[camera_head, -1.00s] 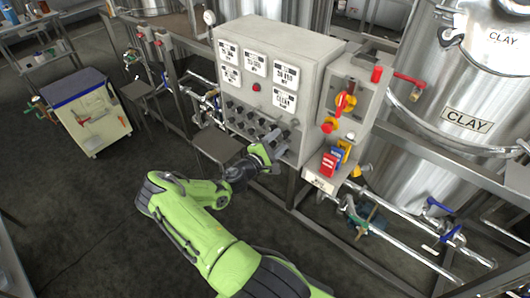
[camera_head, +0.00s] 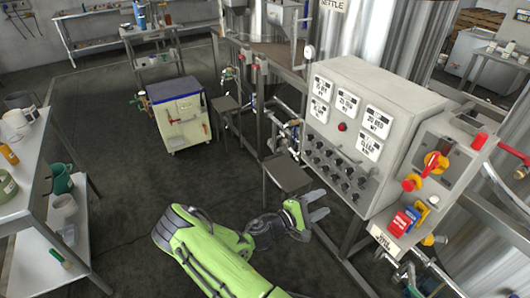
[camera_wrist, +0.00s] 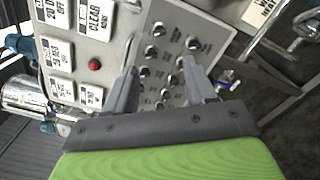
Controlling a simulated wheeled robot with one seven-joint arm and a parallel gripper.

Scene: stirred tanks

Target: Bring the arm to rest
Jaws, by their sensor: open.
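My green arm reaches out from the bottom of the head view. My gripper (camera_head: 318,211) is at its end, low and in front of the grey control panel (camera_head: 358,135). The fingers are apart, with nothing between them. In the wrist view the two grey fingers of my gripper (camera_wrist: 158,88) stand apart. The panel's black knobs (camera_wrist: 165,70), its red button (camera_wrist: 95,64) and white labelled displays show beyond them. I see a gap between the gripper and the panel in the head view.
A small stool (camera_head: 287,172) stands close behind my gripper. A white cabinet (camera_head: 183,118) stands farther back. A shelf table (camera_head: 30,165) with cups is at the left. A valve box (camera_head: 435,170) with red and yellow handles adjoins the panel. Dark floor between is free.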

